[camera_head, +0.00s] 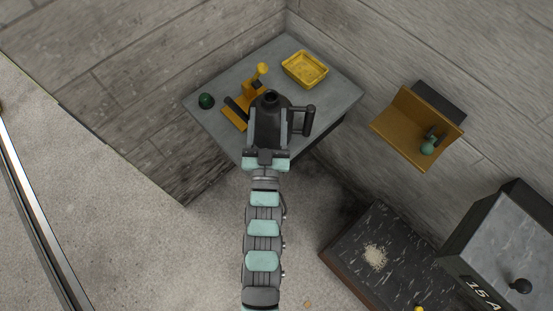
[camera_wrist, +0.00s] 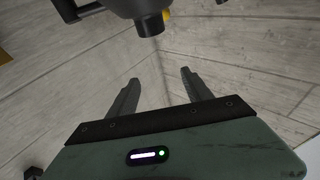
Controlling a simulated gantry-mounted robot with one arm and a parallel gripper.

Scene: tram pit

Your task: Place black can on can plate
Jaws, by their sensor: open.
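The black can (camera_head: 268,112) has a narrow dark neck and a side handle (camera_head: 309,118). In the head view it shows at the front part of a grey table. In the wrist view the can (camera_wrist: 127,6) is cut off by the top edge, its dark neck (camera_wrist: 150,25) pointing down in the picture. My gripper (camera_wrist: 160,75) is open, with its two fingers apart and nothing between them in the wrist view. In the head view the fingers overlap the sides of the can; I cannot tell whether they touch it. I cannot clearly identify the can plate.
On the grey table (camera_head: 345,92) are a yellow tray (camera_head: 305,69), a yellow device with a knob (camera_head: 262,69) and a dark green round object (camera_head: 206,101). A yellow-brown wall shelf (camera_head: 400,122) holds a green item. A dark-topped cabinet (camera_head: 345,250) stands lower right. Walls enclose the table's back.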

